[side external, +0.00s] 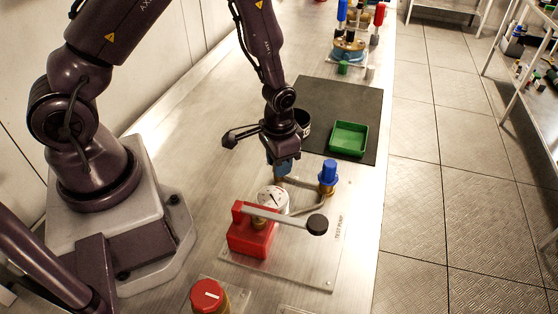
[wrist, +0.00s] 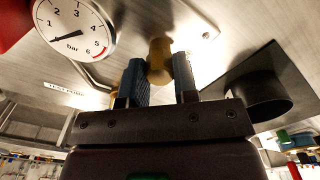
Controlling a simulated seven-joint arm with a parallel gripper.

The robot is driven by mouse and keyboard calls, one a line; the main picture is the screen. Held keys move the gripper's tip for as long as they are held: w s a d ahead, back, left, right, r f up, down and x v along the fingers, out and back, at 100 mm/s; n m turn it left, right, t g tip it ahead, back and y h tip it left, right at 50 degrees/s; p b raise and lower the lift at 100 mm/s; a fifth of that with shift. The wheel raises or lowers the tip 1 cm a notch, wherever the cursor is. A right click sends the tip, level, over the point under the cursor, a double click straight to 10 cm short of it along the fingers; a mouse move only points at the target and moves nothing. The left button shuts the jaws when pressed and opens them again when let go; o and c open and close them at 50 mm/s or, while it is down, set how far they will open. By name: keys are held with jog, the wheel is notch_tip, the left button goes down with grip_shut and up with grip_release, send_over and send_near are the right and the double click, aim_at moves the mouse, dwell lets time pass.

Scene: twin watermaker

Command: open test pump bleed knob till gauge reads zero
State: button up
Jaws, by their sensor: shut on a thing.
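The red test pump (side external: 250,238) stands on a metal plate labelled TEST PUMP, with a lever ending in a dark knob (side external: 317,224). Its round white gauge (side external: 272,199) also shows in the wrist view (wrist: 75,28); there the needle points left, near the low end below 1 bar. My gripper (side external: 280,166) points down just behind the gauge. In the wrist view its blue fingers (wrist: 160,80) are on either side of a brass-coloured knob (wrist: 160,57), shut on it. In the side view the fingers hide most of this knob.
A blue-capped brass fitting (side external: 328,176) stands close right of my gripper, joined by a pipe. A green tray (side external: 349,138) and a dark cup (side external: 302,122) are on the black mat (side external: 362,104) behind. A red-topped brass part (side external: 208,297) is at the front.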

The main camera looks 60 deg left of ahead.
dwell(0.3)
jog(key=o, duration=0.9)
jog(key=shift+r, duration=0.1)
notch_tip(320, 180, up, 13)
jog(key=shift+f, duration=0.1)
jog(key=s+r+t, duration=0.2)
jog(key=s+r, duration=0.2)
jog(key=r, duration=0.2)
jog(key=s+d+r+t, duration=0.1)
jog(key=s+r, duration=0.3)
jog(key=r, duration=0.2)
jog(key=s+r+t, duration=0.2)
jog(key=s+r, duration=0.3)
jog(key=r, duration=0.1)
jog(key=shift+d+r+t, duration=0.2)
jog(key=shift+r+t, duration=0.1)
jog(key=shift+r, duration=0.1)
